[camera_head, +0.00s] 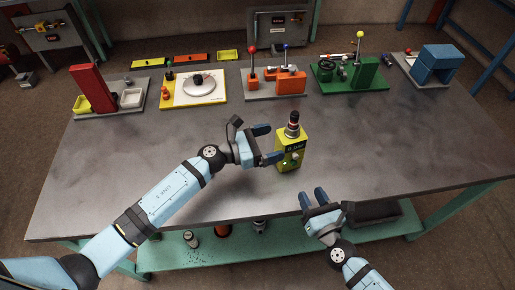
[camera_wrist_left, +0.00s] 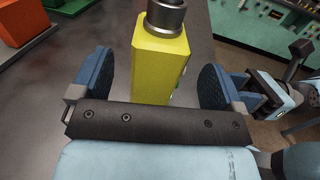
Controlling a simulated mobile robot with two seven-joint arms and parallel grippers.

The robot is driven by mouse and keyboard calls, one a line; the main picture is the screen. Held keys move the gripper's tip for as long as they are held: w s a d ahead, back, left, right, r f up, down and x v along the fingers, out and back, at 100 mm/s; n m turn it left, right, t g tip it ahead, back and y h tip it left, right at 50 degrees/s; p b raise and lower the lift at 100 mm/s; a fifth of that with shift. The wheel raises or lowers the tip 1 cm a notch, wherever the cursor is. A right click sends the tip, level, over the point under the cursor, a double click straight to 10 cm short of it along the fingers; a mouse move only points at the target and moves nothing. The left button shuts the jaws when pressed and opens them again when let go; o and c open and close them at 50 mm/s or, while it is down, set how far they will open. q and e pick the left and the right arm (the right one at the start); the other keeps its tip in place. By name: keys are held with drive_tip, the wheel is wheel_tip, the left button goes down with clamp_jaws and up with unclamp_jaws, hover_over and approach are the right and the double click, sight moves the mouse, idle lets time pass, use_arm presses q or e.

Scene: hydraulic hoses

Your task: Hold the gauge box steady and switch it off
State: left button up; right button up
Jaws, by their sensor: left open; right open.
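The gauge box (camera_head: 289,151) is a yellow-green box standing upright on the table, with a dark and metal fitting on top. A small green light and a knob show on its front face. My left gripper (camera_head: 268,144) is open at the left side of the box. In the left wrist view the box (camera_wrist_left: 160,62) stands between the two spread blue fingers (camera_wrist_left: 158,78), with a gap on each side. My right gripper (camera_head: 313,198) is open and empty near the front edge of the table, below and right of the box.
Along the back of the table (camera_head: 130,175) stand a red fixture (camera_head: 92,89), a white-yellow board (camera_head: 194,87), an orange fixture (camera_head: 290,82), a green fixture (camera_head: 364,73) and a blue block (camera_head: 433,62). The tabletop around the gauge box is clear.

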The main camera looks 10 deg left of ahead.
sight(291, 136)
use_arm(q)
drive_tip(key=x, duration=0.6)
drive_tip(key=shift+w+d, duration=0.1)
drive_tip(key=shift+d, duration=0.15)
drive_tip(key=c, duration=1.2)
use_arm(e)
drive_tip(key=shift+c, duration=0.4)
clamp_jaws()
drive_tip(key=shift+a, duration=0.1)
